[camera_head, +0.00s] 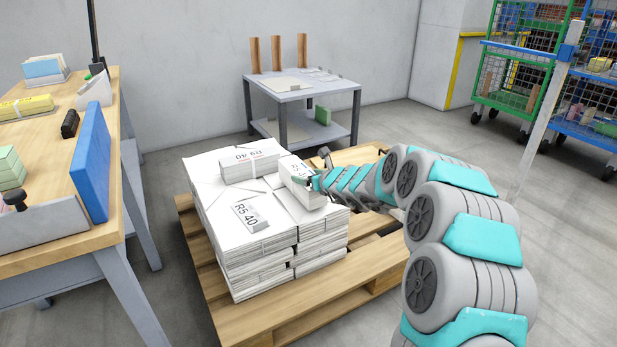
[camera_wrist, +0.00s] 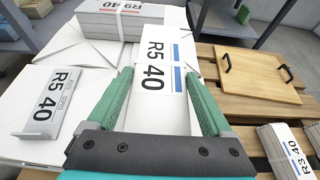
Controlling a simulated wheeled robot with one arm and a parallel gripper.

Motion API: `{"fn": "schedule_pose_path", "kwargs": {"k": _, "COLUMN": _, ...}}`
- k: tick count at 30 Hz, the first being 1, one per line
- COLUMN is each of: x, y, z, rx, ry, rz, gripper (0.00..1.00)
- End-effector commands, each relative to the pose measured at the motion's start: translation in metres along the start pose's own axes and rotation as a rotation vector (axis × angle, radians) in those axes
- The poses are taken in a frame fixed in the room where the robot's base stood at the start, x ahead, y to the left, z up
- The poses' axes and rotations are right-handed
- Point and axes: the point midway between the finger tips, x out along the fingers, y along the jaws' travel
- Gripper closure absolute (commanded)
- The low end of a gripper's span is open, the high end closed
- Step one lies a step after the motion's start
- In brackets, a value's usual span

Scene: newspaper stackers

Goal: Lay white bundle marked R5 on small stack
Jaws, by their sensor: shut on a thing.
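A white bundle marked R5 40 (camera_wrist: 168,62) with a blue stripe sits between the two green fingers of my gripper (camera_wrist: 162,85) in the wrist view. In the head view my gripper (camera_head: 314,184) is shut on this bundle (camera_head: 298,180), over the right part of a white paper stack (camera_head: 318,240). I cannot tell whether the bundle touches the stack. A label piece marked R5 40 (camera_head: 248,214) lies on the front of the stack, left of my gripper; it also shows in the wrist view (camera_wrist: 48,105). Which stack is the small one is not clear.
A bundle marked R9 40 (camera_wrist: 118,22) lies on the stack's back. A wooden pallet (camera_head: 290,318) carries the stacks. A board with black handles (camera_wrist: 255,82) and an R3 40 bundle (camera_wrist: 288,152) are to the right. A workbench (camera_head: 60,235) stands left, a grey table (camera_head: 320,90) behind.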

Motion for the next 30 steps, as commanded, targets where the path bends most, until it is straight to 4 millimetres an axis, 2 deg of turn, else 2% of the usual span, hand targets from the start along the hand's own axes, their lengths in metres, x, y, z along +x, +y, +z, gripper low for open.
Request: {"fn": "schedule_pose_path", "kwargs": {"k": 30, "x": 0.0027, "y": -0.0002, "z": -0.0052, "rx": -0.001, "ry": -0.005, "rz": 0.000, "gripper": 1.00}}
